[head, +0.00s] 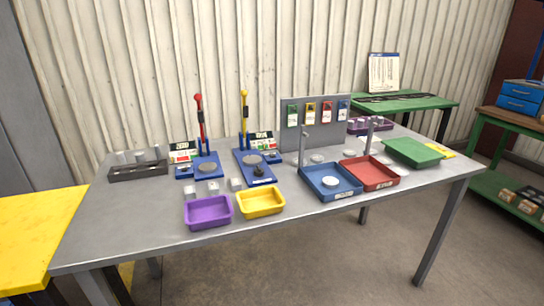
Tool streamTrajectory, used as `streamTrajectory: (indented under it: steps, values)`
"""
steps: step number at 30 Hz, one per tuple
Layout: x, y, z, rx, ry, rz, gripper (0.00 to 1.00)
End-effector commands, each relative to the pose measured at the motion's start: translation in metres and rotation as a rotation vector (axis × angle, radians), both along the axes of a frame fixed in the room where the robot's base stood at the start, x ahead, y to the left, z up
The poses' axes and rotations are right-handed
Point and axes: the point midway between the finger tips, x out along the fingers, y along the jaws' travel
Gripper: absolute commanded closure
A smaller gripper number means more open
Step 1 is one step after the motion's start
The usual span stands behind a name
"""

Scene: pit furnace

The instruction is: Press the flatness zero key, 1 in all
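Two blue gauge stations stand near the middle of the grey table (310,217) in the head view. The left station (205,168) has a red-knobbed lever (199,118), a round grey plate and a small display box (183,155) with coloured patches. The right station (255,168) has a yellow lever (244,112), a round plate with a dark piece in front of it, and a similar display box (262,142). The lettering is too small to tell which one carries the flatness zero key. My gripper is not in view.
A purple tray (208,212) and a yellow tray (261,203) stand in front, with small pale blocks behind them. A dark rack (138,170) is at left. Blue (331,183), red (371,173) and green (413,152) trays fill the right. A grey panel (316,130) stands behind.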

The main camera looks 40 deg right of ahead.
Motion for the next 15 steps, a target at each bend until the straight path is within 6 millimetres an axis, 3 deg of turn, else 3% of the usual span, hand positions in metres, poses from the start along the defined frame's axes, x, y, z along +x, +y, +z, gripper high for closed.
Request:
streamTrajectory:
  steps: [5,15]
  values:
    - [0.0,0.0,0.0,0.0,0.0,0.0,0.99]
    - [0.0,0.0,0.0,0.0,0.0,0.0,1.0]
